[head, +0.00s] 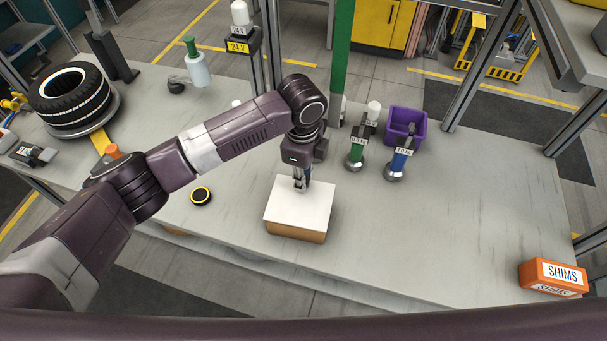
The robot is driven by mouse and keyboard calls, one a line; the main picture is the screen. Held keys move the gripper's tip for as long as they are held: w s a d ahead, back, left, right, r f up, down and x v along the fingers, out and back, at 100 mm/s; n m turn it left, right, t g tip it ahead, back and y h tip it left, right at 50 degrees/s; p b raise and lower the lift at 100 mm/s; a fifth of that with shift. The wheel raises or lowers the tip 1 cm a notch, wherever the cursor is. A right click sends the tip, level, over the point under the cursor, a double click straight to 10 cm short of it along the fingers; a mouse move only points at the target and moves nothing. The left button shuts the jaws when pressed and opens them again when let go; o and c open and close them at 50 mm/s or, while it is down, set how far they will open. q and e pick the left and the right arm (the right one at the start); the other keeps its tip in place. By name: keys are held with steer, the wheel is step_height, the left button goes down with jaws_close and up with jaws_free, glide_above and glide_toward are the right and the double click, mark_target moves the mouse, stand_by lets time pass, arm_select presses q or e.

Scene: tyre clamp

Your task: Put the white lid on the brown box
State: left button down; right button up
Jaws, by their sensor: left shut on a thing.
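The white lid (299,207) lies flat over the top of the brown box (296,234), and it covers the box's opening from this view. The box stands on the grey workbench near its front edge, and its brown front side shows below the lid. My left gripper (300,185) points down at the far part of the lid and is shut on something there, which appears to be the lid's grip. The fingertips are small and partly hidden. Whether the lid is fully seated cannot be told. My right gripper is not in view.
A black and yellow disc (201,196) lies left of the box. A green tool (356,150), a blue tool (397,160) and a purple bin (405,126) stand behind right. A tyre (70,98) is far left; an orange SHIMS box (553,276) is front right. The bench right of the box is clear.

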arm_select(q)
steer(key=shift+f, duration=0.1)
steer(key=c, duration=1.7)
jaws_free()
steer(key=shift+o, duration=0.2)
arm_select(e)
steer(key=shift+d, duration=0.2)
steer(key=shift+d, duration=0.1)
arm_select(q)
step_height(320, 180, up, 12)
steer(key=shift+s, duration=0.2)
steer(key=shift+a, duration=0.1)
